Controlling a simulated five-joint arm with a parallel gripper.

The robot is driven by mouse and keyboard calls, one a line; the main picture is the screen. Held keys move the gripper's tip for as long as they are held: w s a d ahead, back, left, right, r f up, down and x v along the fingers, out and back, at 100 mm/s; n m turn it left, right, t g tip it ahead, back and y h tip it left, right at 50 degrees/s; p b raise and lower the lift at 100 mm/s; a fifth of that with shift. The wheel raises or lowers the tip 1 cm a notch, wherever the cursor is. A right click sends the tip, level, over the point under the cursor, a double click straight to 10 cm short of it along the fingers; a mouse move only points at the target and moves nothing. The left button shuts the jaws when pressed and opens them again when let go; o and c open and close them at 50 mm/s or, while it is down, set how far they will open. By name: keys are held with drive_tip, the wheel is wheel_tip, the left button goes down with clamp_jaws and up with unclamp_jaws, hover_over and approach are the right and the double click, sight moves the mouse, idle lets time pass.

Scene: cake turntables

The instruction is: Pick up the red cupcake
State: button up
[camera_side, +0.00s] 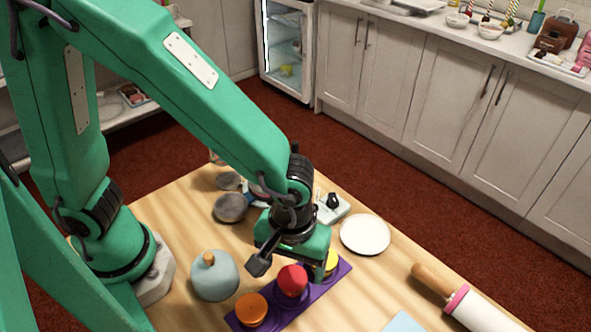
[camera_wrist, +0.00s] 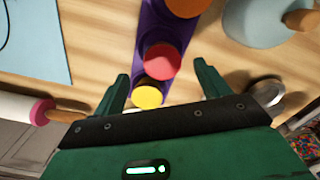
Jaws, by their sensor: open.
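The red cupcake (camera_side: 292,279) is in the middle of a row on a purple tray (camera_side: 344,270). An orange cupcake (camera_side: 251,309) is on its left and a yellow cupcake (camera_side: 331,262) on its right, partly hidden by my gripper. My gripper (camera_side: 289,266) is open and empty, over the tray close to the red and yellow cupcakes. In the wrist view, the red cupcake (camera_wrist: 162,62) lies just beyond and between the fingertips (camera_wrist: 161,68). The yellow cupcake (camera_wrist: 147,96) appears between the fingers. I cannot tell the exact height gap.
A blue-grey lidded pot (camera_side: 215,277) stands left of the tray. A white plate (camera_side: 365,234) lies to the right, with a rolling pin (camera_side: 475,310) near the table's right edge. Metal bowls (camera_side: 230,207) sit behind. A light blue mat (camera_wrist: 35,42) lies beside the tray.

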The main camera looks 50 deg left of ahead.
sight(292, 279)
drive_tip(key=shift+a+f, duration=0.15)
drive_tip(key=shift+f, duration=2.3)
drive_tip(key=c, duration=1)
drive_tip(key=shift+r, duration=0.2)
drive_tip(key=shift+c, duration=0.3)
wheel_tip(292, 279, up, 10)
drive_tip(key=shift+f, duration=0.15)
